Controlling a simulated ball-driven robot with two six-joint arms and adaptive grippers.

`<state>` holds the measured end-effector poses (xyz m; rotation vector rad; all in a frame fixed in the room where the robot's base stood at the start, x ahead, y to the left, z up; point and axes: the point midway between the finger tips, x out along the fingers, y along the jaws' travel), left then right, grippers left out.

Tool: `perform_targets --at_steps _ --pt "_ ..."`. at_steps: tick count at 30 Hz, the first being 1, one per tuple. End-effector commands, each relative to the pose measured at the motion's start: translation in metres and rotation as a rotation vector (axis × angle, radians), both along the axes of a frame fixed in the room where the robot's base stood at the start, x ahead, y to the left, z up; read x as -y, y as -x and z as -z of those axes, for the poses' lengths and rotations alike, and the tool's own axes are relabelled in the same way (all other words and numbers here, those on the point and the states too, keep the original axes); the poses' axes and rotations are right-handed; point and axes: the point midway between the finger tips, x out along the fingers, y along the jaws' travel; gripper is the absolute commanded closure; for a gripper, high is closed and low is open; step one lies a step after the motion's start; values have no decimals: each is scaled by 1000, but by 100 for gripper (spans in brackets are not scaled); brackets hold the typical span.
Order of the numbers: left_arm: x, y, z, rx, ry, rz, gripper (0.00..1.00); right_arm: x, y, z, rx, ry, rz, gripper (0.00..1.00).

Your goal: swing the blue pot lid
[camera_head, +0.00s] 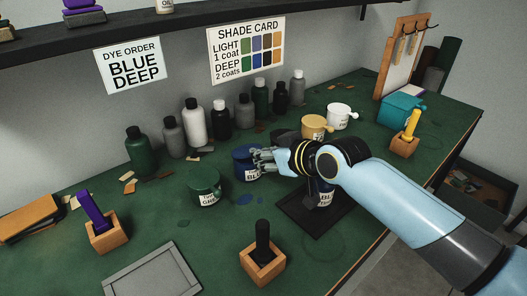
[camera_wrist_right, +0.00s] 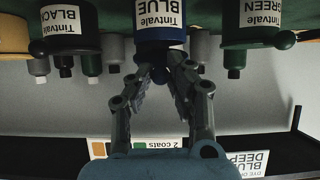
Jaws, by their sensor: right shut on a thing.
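The blue pot (camera_head: 247,168) stands on the green bench, left of my right arm, with its lid on top. In the right wrist view the blue pot (camera_wrist_right: 160,22) appears upside down, with a white Tintvale label. Its blue lid tab (camera_wrist_right: 160,74) ends in a round knob between my fingers. My right gripper (camera_head: 262,159) reaches in from the right at lid height, and its fingers (camera_wrist_right: 163,72) are shut on the lid tab. The gripper hides part of the lid's right side. My left gripper is not in view.
A green pot (camera_head: 204,190), cream pot (camera_head: 315,128) and white pot (camera_head: 340,117) stand nearby. Several bottles (camera_head: 194,125) line the wall. Brush blocks (camera_head: 262,268) stand in front.

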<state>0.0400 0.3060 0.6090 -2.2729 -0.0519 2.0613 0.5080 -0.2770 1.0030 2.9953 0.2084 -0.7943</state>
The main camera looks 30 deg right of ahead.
Motion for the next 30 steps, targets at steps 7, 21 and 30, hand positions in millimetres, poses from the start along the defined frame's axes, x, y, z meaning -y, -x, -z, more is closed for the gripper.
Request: perform_targets --at_steps 7,21,30 --pt "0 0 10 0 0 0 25 1 8 22 -9 -1 0 100" --pt "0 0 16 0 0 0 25 1 9 31 -8 -1 0 100" --pt "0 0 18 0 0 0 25 1 9 35 -6 -1 0 63"
